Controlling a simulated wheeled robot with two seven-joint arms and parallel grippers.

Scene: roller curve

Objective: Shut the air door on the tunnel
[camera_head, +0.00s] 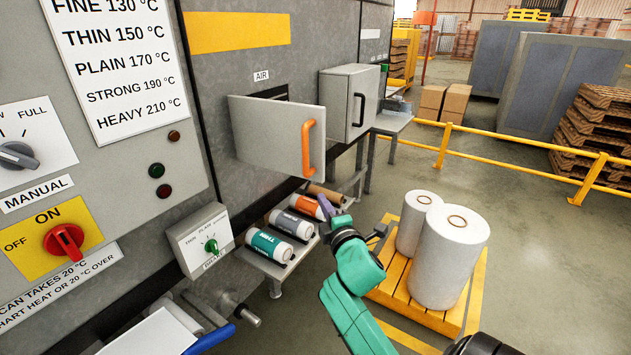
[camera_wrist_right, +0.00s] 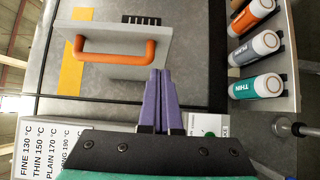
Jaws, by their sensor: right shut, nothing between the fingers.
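The air door (camera_head: 265,137) is a grey panel under the AIR label on the tunnel wall. It stands open at an angle, with a dark gap behind its top edge. Its orange handle (camera_head: 307,148) is on the right part of its front. In the right wrist view the door (camera_wrist_right: 100,72) and handle (camera_wrist_right: 117,53) lie beyond the fingertips. My right gripper (camera_head: 324,205), with purple fingers, is below and slightly right of the handle, apart from it in the head view. The fingers (camera_wrist_right: 160,75) are shut and empty. My left gripper is not in view.
A shelf (camera_head: 262,263) under the door carries several labelled rolls. A grey box with a black handle (camera_head: 350,102) is right of the door. A dial box (camera_head: 200,242) is at lower left. White rolls (camera_head: 450,257) stand on a yellow pallet (camera_head: 395,276) at right.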

